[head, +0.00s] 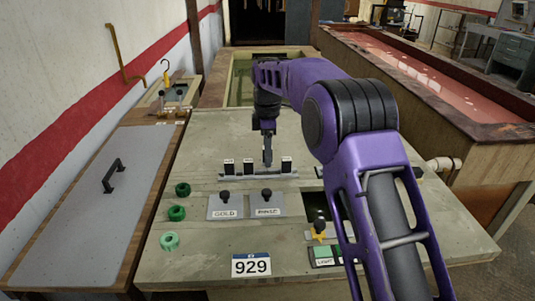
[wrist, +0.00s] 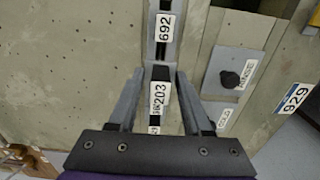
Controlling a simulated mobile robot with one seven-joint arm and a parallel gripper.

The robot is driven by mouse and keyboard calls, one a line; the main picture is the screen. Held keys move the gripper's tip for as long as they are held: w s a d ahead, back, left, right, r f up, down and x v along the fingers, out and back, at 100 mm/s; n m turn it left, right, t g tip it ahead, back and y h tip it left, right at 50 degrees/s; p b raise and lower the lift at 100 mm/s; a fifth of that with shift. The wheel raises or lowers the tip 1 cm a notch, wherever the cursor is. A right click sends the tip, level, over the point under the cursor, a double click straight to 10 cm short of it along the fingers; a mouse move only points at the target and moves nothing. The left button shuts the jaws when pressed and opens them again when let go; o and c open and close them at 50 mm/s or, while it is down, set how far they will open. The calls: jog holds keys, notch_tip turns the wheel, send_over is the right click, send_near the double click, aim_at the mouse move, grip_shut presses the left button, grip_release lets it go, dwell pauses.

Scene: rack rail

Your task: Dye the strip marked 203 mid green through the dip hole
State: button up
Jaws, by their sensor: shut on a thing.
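The strip marked 203 (wrist: 158,97) is black with a white label and stands between my gripper's fingers in the wrist view. My gripper (wrist: 158,85) is shut on it, at the slotted rail. In the head view my gripper (head: 267,162) points down at the rack rail (head: 258,177), among several black strips with white tops. A strip marked 692 (wrist: 164,28) sits farther along the rail. Whether strip 203 is still seated in the rail I cannot tell. A dark opening (head: 312,203) in the bench top is partly hidden by my arm.
Three green rings, dark (head: 183,189), mid (head: 176,213) and pale (head: 169,241), lie at left. A yellow star-shaped piece (head: 319,236) and a LIGHT plate (head: 324,255) are at right front. A 929 sign (head: 251,265) marks the front.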

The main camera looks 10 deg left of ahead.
notch_tip(320, 180, up, 2)
jog(key=shift+p, duration=0.5)
jog(key=shift+r, duration=2.6)
